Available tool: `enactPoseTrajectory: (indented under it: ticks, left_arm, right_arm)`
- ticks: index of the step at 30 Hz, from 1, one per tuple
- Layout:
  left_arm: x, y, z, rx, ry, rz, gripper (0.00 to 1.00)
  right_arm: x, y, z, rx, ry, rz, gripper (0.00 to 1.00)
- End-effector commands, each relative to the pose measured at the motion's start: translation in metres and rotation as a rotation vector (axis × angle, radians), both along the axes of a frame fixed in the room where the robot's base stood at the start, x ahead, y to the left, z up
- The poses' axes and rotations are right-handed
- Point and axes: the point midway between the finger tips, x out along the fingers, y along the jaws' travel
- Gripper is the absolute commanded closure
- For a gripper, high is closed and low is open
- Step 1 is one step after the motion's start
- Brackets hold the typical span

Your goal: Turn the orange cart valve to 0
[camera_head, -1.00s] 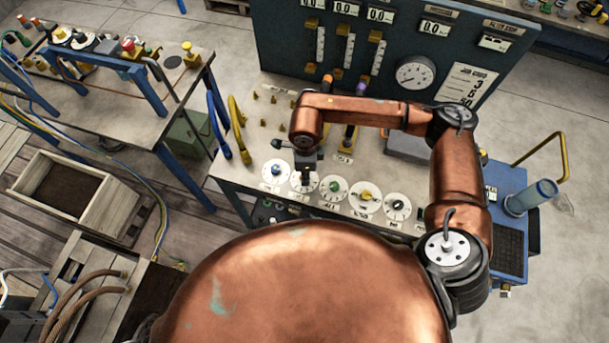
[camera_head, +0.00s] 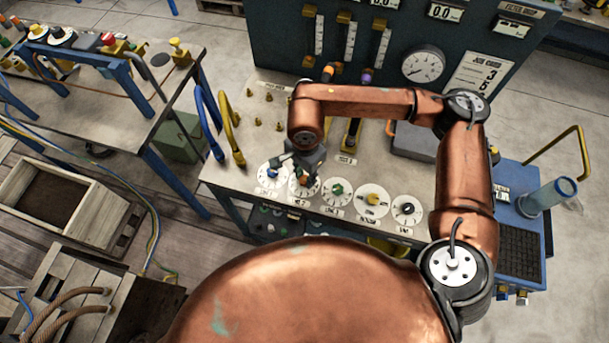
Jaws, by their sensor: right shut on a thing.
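A row of round white dials with coloured knobs lies along the front edge of the workbench. The orange cart valve (camera_head: 303,182) is on the second dial from the left, and a little of its orange knob shows beneath my right gripper. My right gripper (camera_head: 303,170) reaches down from above and is shut on this knob. The gripper's dark body hides part of the dial, so the pointer and its number cannot be read. My left gripper is not in view.
A blue knob (camera_head: 271,174) is close on the left and a green knob (camera_head: 337,189) close on the right. A yellow knob (camera_head: 373,199) and a black knob (camera_head: 406,208) follow. Behind stands a dark gauge panel (camera_head: 400,40). Blue and yellow handles (camera_head: 231,130) rise at the bench's left.

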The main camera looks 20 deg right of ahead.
Motion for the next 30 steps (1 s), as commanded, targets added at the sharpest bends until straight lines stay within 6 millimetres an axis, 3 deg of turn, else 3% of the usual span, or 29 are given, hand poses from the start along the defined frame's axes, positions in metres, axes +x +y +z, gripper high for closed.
enactPoseTrajectory:
  ticks: [18, 19, 26, 30]
  left_arm:
    - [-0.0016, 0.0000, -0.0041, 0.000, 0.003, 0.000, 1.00]
    - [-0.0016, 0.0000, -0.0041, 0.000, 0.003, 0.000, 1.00]
    - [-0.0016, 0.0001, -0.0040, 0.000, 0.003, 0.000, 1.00]
    - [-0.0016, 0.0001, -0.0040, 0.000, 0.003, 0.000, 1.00]
  right_arm:
    - [-0.0011, 0.0012, -0.0008, 0.003, 0.003, 0.042, 1.00]
    - [-0.0012, 0.0012, -0.0008, 0.003, 0.003, 0.042, 0.75]
    - [-0.0007, 0.0007, -0.0004, 0.001, 0.002, 0.040, 0.59]
    - [-0.0005, 0.0004, -0.0002, 0.001, 0.000, 0.039, 0.59]
